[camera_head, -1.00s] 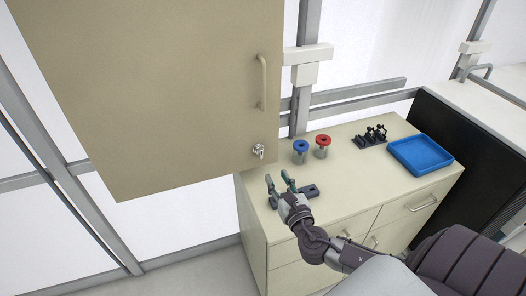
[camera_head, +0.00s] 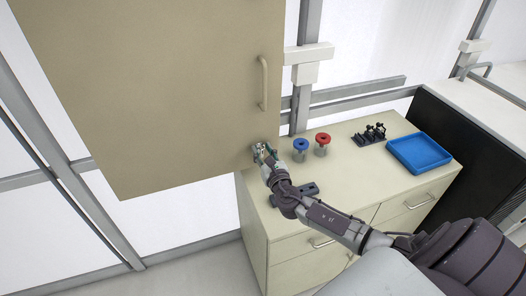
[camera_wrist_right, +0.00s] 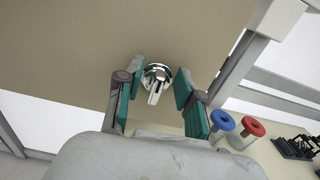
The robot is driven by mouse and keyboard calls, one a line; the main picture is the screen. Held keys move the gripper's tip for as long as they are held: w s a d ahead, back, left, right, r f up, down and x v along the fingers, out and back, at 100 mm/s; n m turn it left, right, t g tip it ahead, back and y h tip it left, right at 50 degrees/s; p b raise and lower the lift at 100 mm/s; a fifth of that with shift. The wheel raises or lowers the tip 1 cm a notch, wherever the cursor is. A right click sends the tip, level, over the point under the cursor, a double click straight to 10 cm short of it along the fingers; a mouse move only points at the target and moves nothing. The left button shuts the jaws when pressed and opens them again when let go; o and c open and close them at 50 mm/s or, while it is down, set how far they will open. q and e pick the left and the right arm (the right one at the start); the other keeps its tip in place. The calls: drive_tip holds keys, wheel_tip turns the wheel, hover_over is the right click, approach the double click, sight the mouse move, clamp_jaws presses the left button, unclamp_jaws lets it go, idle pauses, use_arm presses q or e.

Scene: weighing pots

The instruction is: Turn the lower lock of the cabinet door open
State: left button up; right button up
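The tan cabinet door (camera_head: 150,90) fills the upper left of the head view, with a vertical handle (camera_head: 263,82) near its right edge. The silver lower lock (camera_wrist_right: 156,77) sits near the door's bottom right corner; its lever points down and slightly left in the right wrist view. My right gripper (camera_head: 262,150) is at the lock and mostly covers it in the head view. In the right wrist view the gripper (camera_wrist_right: 152,92) is open, with one teal-padded finger on each side of the lock and gaps between. My left gripper is not in view.
Below and to the right is a tan counter (camera_head: 345,190) with drawers. On it stand a blue-topped pot (camera_head: 300,147), a red-topped pot (camera_head: 322,141), a dark rack (camera_head: 369,134) and a blue tray (camera_head: 418,153). A dark holder (camera_head: 307,191) lies under my right arm.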

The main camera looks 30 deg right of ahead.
drive_tip(key=shift+s+r, duration=0.1)
clamp_jaws()
drive_tip(key=m+b, duration=0.1)
drive_tip(key=m, duration=0.1)
drive_tip(key=m+b, duration=0.2)
drive_tip(key=d+m+b, duration=0.1)
drive_tip(key=m, duration=0.2)
drive_tip(key=shift+f+b, duration=0.2)
drive_tip(key=shift+b, duration=0.2)
drive_tip(key=m+b, duration=0.1)
drive_tip(key=m, duration=0.1)
drive_tip(key=m+b, duration=0.1)
drive_tip(key=m, duration=0.2)
drive_tip(key=shift+s+d+f, duration=0.1)
drive_tip(key=shift+d+f, duration=0.05)
drive_tip(key=m, duration=0.3)
drive_tip(key=shift+d+f+m+b, duration=0.1)
drive_tip(key=shift+m+b, duration=0.3)
drive_tip(key=shift+m, duration=1)
